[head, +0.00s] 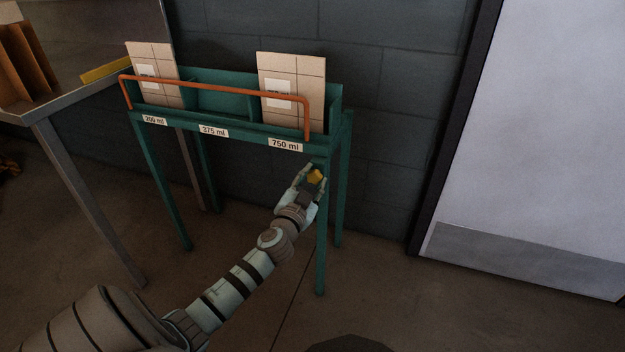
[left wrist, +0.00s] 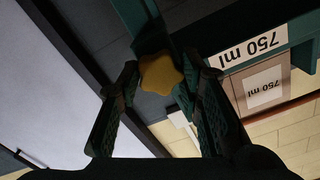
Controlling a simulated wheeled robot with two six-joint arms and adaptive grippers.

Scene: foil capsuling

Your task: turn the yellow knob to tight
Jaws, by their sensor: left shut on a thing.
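The yellow knob (head: 316,177) is on the right front leg of the green stand, just below the 750 ml label. In the left wrist view the knob (left wrist: 160,72) is star-shaped and sits between my fingertips. My left gripper (head: 312,174) reaches up to it from the lower left and is shut on it, with one finger on each side in the left wrist view (left wrist: 165,80). My right gripper is not in view. No tight or loose mark shows on the knob.
The green stand (head: 222,128) has an orange rail (head: 215,84) and labels for 200 ml, 375 ml and 750 ml. Cardboard boxes stand in its left and right bays; the middle bay looks empty. A metal table (head: 75,98) is left, a pale door (head: 540,130) right.

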